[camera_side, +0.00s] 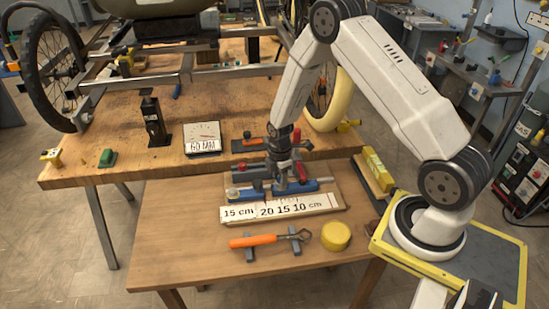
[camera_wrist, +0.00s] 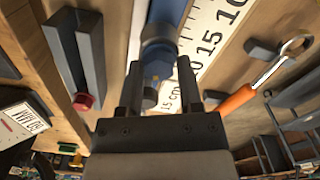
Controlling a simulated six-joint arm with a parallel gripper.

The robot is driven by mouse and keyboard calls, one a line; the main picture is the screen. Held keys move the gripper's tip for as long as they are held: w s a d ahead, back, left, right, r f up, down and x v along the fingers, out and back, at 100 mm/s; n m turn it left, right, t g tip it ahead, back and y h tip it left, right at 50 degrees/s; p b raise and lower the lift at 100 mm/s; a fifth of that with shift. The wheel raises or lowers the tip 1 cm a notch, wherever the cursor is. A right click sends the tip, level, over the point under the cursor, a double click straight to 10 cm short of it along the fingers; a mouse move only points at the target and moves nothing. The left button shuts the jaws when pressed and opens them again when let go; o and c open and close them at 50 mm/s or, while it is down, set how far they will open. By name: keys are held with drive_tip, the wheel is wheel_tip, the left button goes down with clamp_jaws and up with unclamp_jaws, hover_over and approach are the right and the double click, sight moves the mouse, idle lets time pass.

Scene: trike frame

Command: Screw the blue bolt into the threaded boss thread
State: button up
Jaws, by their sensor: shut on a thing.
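My gripper (camera_wrist: 159,68) points down at the blue fixture (camera_side: 310,186) on the lower bench in the side view, where the gripper (camera_side: 290,183) is small. In the wrist view its two dark fingers are either side of a blue piece that looks like the blue bolt (camera_wrist: 157,69). My gripper is shut on it. The bolt lines up with the blue fixture body (camera_wrist: 168,14) beyond it. The threaded boss cannot be made out, and I cannot tell how far the bolt is in its thread.
A ruler board (camera_side: 282,208) lies in front of the fixture. An orange-handled wrench (camera_side: 254,240) rests on grey supports, with a yellow round piece (camera_side: 336,236) to its right. A grey channel block (camera_wrist: 77,52) stands beside the gripper. The lower bench's front left is clear.

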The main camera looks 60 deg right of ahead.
idle(0.4)
drive_tip(key=shift+m, duration=1)
drive_tip(key=shift+m, duration=0.3)
drive_tip(key=shift+w+m, duration=0.1)
drive_tip(key=shift+m, duration=0.5)
drive_tip(key=shift+d+m, duration=0.1)
drive_tip(key=shift+m, duration=0.7)
